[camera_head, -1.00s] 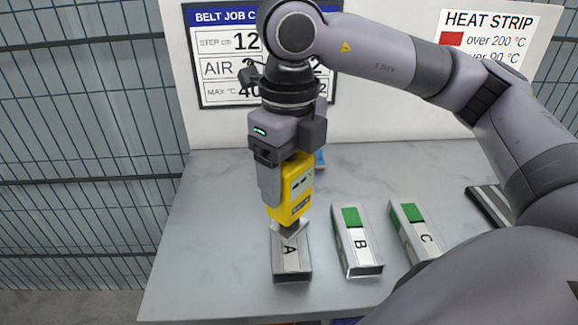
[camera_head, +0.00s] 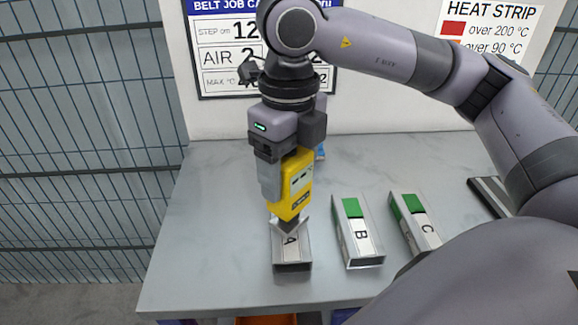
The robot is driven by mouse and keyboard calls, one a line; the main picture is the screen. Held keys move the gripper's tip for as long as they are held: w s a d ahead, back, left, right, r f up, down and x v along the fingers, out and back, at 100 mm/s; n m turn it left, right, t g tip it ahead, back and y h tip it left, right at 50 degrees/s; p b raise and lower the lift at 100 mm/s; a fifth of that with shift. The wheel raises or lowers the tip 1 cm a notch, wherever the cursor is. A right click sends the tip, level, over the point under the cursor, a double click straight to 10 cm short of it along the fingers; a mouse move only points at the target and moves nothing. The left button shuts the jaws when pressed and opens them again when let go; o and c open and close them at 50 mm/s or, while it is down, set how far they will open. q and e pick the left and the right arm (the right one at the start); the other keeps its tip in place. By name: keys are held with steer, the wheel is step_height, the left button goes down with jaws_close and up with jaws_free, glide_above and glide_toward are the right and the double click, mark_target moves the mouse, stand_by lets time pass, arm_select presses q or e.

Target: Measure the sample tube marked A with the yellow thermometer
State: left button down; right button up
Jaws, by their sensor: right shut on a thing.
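The yellow thermometer (camera_head: 293,186) is held upright in my right gripper (camera_head: 284,160), which is shut on it. Its dark lower tip points down at the sample tube marked A (camera_head: 291,255), a grey square tube lying on the table. The tip overlaps the far end of tube A and part of its letter; I cannot tell whether it touches. The tube's green patch is not visible behind the thermometer. My left gripper is not in view.
Tube B (camera_head: 362,243) and tube C (camera_head: 418,224), each with a green patch, lie to the right on the grey table (camera_head: 205,230). A dark striped object (camera_head: 490,195) lies farther right. A blue item (camera_head: 320,152) is partly hidden behind the gripper. The table's left side is clear.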

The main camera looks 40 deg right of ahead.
steer(key=shift+f+b, duration=0.35)
stand_by(0.7)
steer(key=shift+f, duration=0.1)
stand_by(0.9)
steer(key=shift+r+p, duration=2.3)
steer(key=shift+r, duration=1.3)
